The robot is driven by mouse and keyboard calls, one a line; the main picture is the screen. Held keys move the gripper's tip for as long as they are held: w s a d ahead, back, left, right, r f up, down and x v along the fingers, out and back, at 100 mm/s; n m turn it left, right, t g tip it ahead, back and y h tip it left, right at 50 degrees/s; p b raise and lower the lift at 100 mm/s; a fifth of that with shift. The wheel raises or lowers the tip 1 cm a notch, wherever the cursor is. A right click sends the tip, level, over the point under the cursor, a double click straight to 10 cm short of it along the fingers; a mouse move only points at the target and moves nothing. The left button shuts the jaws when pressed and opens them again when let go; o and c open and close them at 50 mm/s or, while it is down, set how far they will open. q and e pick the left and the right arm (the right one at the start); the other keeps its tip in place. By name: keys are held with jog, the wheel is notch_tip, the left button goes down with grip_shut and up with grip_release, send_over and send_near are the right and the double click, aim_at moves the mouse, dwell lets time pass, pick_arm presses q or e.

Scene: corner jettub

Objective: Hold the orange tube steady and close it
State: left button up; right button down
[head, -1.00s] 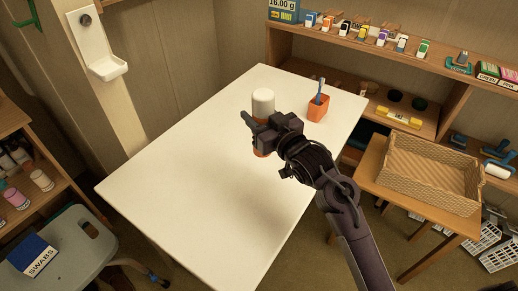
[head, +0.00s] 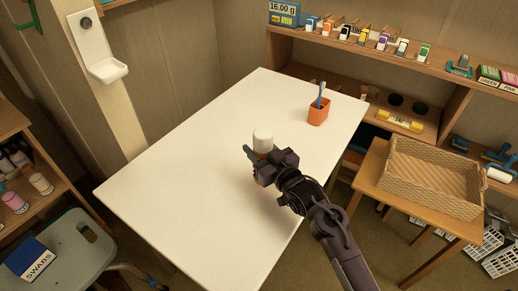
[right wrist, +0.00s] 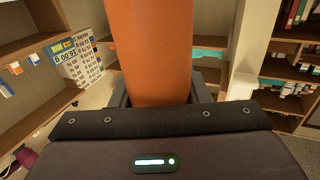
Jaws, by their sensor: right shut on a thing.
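The orange tube (right wrist: 150,45) stands upright in the right wrist view, between the fingers of my right gripper. In the head view my right gripper (head: 262,160) is shut around it above the white table (head: 190,170) and hides most of its body. The tube's white top (head: 263,138) shows just above the fingers; I cannot tell how firmly it sits. I cannot tell whether the tube's bottom touches the table. My left gripper is not in view.
An orange cup (head: 318,115) with blue sticks stands at the table's far right corner. A wicker basket (head: 432,178) sits on a wooden stand at the right. A grey stool (head: 70,255) with a swabs box (head: 32,258) is at the left. The table's left and near parts are clear.

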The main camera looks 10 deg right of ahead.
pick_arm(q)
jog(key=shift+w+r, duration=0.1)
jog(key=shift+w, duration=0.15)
pick_arm(e)
jog(key=shift+f, duration=0.1)
jog(key=shift+f, duration=0.15)
jog(key=c, duration=0.8)
grip_release()
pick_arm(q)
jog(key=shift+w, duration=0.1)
